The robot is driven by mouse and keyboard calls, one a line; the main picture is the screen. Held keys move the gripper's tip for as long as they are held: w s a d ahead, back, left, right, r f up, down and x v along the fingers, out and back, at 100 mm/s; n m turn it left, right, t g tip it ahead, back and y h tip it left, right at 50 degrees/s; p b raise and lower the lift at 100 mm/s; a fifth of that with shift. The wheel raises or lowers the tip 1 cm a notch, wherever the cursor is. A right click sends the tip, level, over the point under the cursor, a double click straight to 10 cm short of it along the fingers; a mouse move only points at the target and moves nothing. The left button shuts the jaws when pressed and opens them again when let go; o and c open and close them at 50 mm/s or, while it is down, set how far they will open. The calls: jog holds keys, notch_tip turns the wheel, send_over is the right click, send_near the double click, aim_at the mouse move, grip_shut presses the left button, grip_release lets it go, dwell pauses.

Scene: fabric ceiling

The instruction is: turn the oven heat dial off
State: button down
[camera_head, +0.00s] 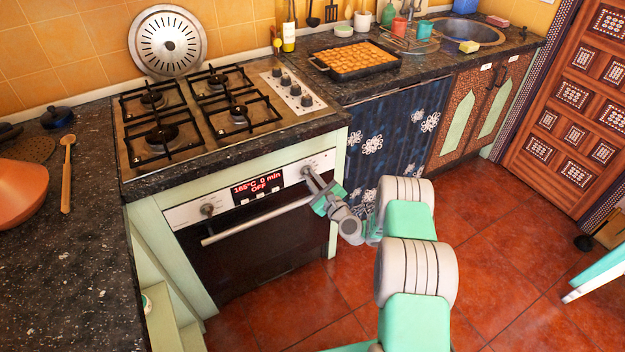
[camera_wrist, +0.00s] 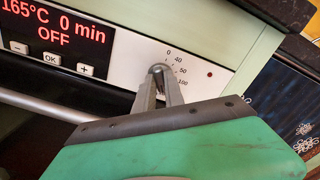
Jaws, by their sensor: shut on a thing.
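The oven (camera_head: 258,239) is built in below the hob, with a dark glass door. Its heat dial (camera_wrist: 157,70) is a small metal knob on the white panel, at the right of the display, with a printed scale reading 0, 40, 50 and 100. The display (camera_wrist: 56,32) reads 165°C, 0 min and OFF; it also shows in the head view (camera_head: 258,186). My gripper (camera_wrist: 159,84) is shut on the heat dial, one finger on each side; in the head view my gripper (camera_head: 314,180) reaches the panel's right end. The fingers hide part of the dial.
A second knob (camera_head: 207,209) is at the panel's left end. The oven handle (camera_head: 257,221) runs just below my gripper. The hob (camera_head: 210,110) and worktop (camera_head: 60,240) lie above. A dark blue flowered curtain (camera_head: 395,125) hangs to the right.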

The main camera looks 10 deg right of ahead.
jog(key=n+b, duration=0.2)
jog(key=b, duration=0.1)
jog(key=shift+f+n, duration=0.3)
jog(key=shift+n, duration=0.1)
jog(key=n+b, duration=0.4)
jog(key=shift+n+b, duration=0.3)
jog(key=shift+b, duration=0.05)
jog(key=n+b, duration=0.4)
jog(key=shift+b, duration=0.3)
jog(key=n+b, duration=0.4)
jog(key=shift+f, duration=0.1)
jog(key=n+b, duration=0.4)
jog(key=b, duration=0.1)
jog(key=shift+n+b, duration=0.3)
jog(key=n+b, duration=0.3)
jog(key=b, duration=0.2)
jog(key=shift+f+n, duration=0.15)
jog(key=shift+n, duration=0.15)
jog(key=n+b, duration=0.3)
jog(key=b, duration=0.1)
jog(key=shift+b, duration=0.3)
jog(key=n+b, duration=0.2)
jog(key=shift+r+n+b, duration=0.3)
jog(key=shift+b, duration=0.05)
jog(key=shift+r, duration=0.1)
